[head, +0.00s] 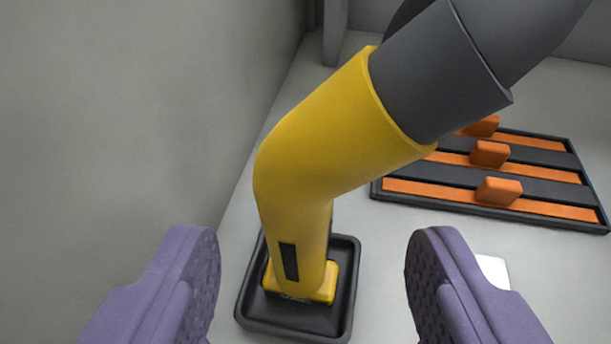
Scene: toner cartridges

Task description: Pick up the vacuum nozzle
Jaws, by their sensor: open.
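The vacuum nozzle (310,165) is a bent yellow tube with a black mark low on its side and a yellow foot. It stands upright in a small black tray (343,312). Its upper end leans right and joins a thick dark grey hose or cuff (435,75). My gripper (318,270) is open, with one purple padded finger on each side of the nozzle's lower part. I see a gap between each finger and the nozzle. Nothing is held.
A black rack (440,172) with orange strips and several orange blocks lies at the right, behind the nozzle. A grey wall (130,110) rises close on the left. A small white flat piece (493,270) is partly hidden by the right finger. The light surface between tray and rack is clear.

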